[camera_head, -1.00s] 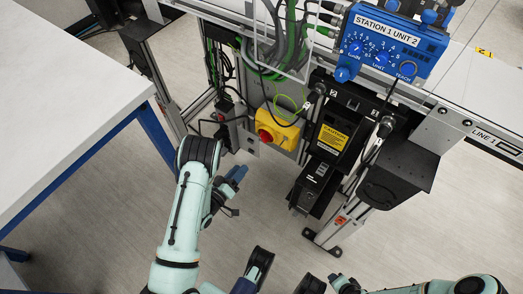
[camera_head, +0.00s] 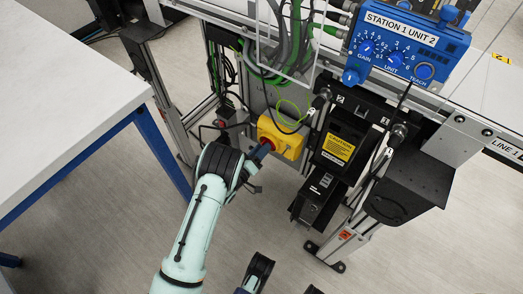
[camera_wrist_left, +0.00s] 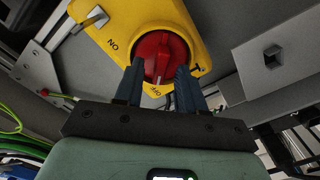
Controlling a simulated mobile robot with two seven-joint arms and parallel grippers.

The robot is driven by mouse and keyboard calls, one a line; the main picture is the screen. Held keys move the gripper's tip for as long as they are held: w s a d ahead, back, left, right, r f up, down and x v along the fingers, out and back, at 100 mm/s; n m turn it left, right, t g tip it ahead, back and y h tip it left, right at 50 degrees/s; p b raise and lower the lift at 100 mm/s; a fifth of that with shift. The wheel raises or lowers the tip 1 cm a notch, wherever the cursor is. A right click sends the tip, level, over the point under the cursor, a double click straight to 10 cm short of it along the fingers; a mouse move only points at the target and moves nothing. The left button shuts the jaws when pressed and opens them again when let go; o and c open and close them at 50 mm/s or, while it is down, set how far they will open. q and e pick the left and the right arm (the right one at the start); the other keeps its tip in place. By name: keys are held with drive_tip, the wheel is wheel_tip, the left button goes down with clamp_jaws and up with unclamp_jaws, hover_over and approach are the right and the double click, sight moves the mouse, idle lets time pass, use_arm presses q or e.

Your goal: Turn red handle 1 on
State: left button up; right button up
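The red handle (camera_head: 268,145) is a round red knob on a yellow box (camera_head: 285,137) low on the conveyor frame. In the left wrist view the red handle (camera_wrist_left: 161,55) has a raised bar that stands roughly upright in the picture. An "ON" mark reads upside down on the yellow plate (camera_wrist_left: 110,18) left of it; a partly hidden mark lies below. My left gripper (camera_head: 259,156) is at the box. In the left wrist view its two blue fingers (camera_wrist_left: 158,88) are apart, one on each side of the knob's lower part. I cannot tell whether they touch it.
A blue control unit (camera_head: 410,45) is mounted above right. A black box with a caution label (camera_head: 338,147) is right of the yellow box. Cables (camera_head: 283,55) hang above. A white table (camera_head: 60,75) stands at left. A grey bracket (camera_wrist_left: 285,60) is right in the wrist view.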

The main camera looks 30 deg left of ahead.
use_arm(q)
drive_tip(key=shift+w, duration=0.15)
use_arm(e)
drive_tip(key=shift+s, duration=0.1)
use_arm(q)
clamp_jaws()
drive_tip(key=shift+d+f+m+p, duration=0.1)
drive_tip(key=shift+m+p, duration=0.15)
drive_tip(key=shift+m, duration=2.7)
drive_tip(key=shift+d+r+m+p, duration=0.1)
drive_tip(key=shift+m+p, duration=0.1)
drive_tip(key=shift+m, duration=2.8)
drive_tip(key=shift+d+f+m+p, duration=0.1)
drive_tip(key=shift+m+p, duration=0.15)
drive_tip(key=shift+m, duration=2.7)
use_arm(e)
drive_tip(key=shift+w+a+r+t, duration=0.2)
drive_tip(key=shift+w+r+t, duration=0.3)
drive_tip(key=shift+w+r, duration=0.85)
drive_tip(key=shift+w+f, duration=0.1)
drive_tip(key=shift+f, duration=0.05)
